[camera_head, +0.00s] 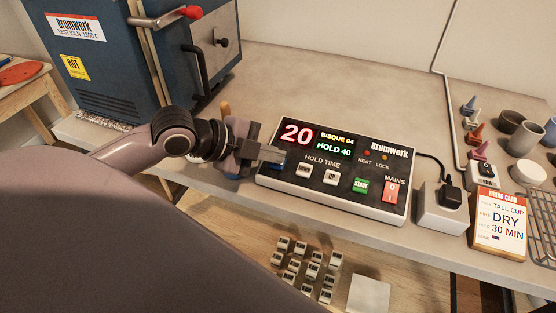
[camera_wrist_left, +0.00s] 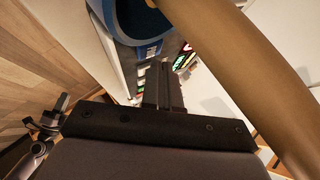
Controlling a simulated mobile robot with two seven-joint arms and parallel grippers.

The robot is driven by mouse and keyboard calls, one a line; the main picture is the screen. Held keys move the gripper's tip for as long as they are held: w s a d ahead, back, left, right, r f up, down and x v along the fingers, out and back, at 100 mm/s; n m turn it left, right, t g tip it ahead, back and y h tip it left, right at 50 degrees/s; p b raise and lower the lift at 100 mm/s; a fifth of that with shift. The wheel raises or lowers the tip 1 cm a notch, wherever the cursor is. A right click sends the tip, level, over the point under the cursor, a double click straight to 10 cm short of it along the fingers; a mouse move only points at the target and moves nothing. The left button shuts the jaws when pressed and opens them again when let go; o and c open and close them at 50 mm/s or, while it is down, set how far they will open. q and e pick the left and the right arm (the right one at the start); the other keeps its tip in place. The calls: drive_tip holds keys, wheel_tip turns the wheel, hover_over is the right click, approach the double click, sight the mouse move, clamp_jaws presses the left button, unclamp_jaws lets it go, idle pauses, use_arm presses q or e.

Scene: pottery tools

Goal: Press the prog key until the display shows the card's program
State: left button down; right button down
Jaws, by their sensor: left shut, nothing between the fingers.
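The black kiln controller (camera_head: 330,207) lies on the bench. Its display (camera_head: 317,139) shows a red 20, "BISQUE 04" and "HOLD 40". Its DOWN, UP, green START and red MAINS keys are visible. My left gripper (camera_head: 276,156) is shut and empty, its fingertips over the controller's left end. A blue patch, perhaps the prog key (camera_head: 277,167), shows just below the fingertips; its label is hidden, and I cannot tell whether they touch. The firing card (camera_head: 499,224) stands at right, reading "TALL CUP", "DRY", "30 MIN". The shut fingers also show in the left wrist view (camera_wrist_left: 163,85).
The blue kiln (camera_head: 140,55) stands at back left. A socket box (camera_head: 441,209) with a plug sits right of the controller. Small cones and cups (camera_head: 525,137) stand at far right. Several small blocks (camera_head: 307,268) lie below the bench front. The bench behind the controller is clear.

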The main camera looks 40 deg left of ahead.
sight(270, 174)
use_arm(q)
drive_tip(key=shift+w+f, duration=0.1)
drive_tip(key=shift+f, duration=0.4)
idle(0.6)
idle(0.3)
drive_tip(key=shift+s+r+p, duration=0.2)
drive_tip(key=shift+r+p, duration=0.6)
drive_tip(key=shift+p, duration=0.05)
drive_tip(key=r+p, duration=0.3)
drive_tip(key=shift+s+d, duration=0.1)
drive_tip(key=shift+s, duration=0.2)
drive_tip(key=shift+s+r, duration=0.1)
drive_tip(key=shift+r, duration=0.1)
drive_tip(key=shift+s+r, duration=0.2)
drive_tip(key=shift+r, duration=0.5)
drive_tip(key=shift+d+f, duration=0.1)
